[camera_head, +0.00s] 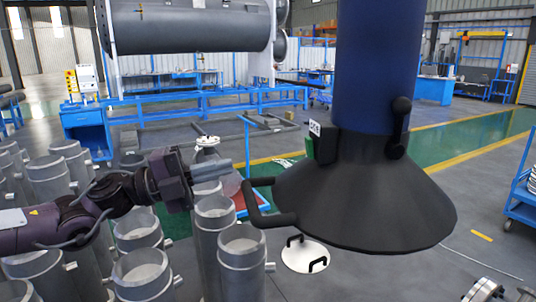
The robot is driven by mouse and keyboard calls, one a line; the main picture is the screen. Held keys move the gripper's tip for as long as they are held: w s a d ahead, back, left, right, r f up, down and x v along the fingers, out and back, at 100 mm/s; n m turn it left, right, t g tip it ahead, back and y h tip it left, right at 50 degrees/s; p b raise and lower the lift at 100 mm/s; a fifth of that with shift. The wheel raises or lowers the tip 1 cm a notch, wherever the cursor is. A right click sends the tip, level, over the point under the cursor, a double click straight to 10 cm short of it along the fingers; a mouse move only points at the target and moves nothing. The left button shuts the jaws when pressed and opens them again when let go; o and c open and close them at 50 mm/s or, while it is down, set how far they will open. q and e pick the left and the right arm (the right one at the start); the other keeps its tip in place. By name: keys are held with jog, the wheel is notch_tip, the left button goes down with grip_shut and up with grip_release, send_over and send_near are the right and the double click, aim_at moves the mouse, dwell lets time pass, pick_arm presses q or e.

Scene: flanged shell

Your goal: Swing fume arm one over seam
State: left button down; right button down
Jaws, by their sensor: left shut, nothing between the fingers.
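The fume arm's black cone-shaped hood (365,205) hangs at the right of centre, its wide mouth facing down. A thick dark blue duct (378,65) rises from it out of the top of the view. A black loop handle (258,207) sticks out from the hood's left side. My left gripper (228,166) is shut and empty, just left of and slightly above this handle, with a small apparent gap between them. I cannot pick out the seam. My right gripper is not in view.
Several upright grey pipe pieces (243,246) crowd the lower left, below my left arm. A white disc with black handles (305,256) lies on the floor below the hood. A large grey cylinder (185,28) stands at the back. A blue cart (524,200) is at right.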

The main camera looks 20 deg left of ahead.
pick_arm(q)
jog(key=p, duration=0.3)
send_near(307, 146)
jog(key=shift+s+a+r, duration=0.1)
jog(key=shift+s+a, duration=0.1)
jog(key=shift+a, duration=0.15)
jog(key=p+x, duration=0.4)
jog(key=x, duration=0.2)
jog(key=shift+w+d+r, duration=0.1)
jog(key=shift+d, duration=0.05)
jog(key=shift+w+d+p, duration=0.35)
jog(key=shift+d, duration=0.15)
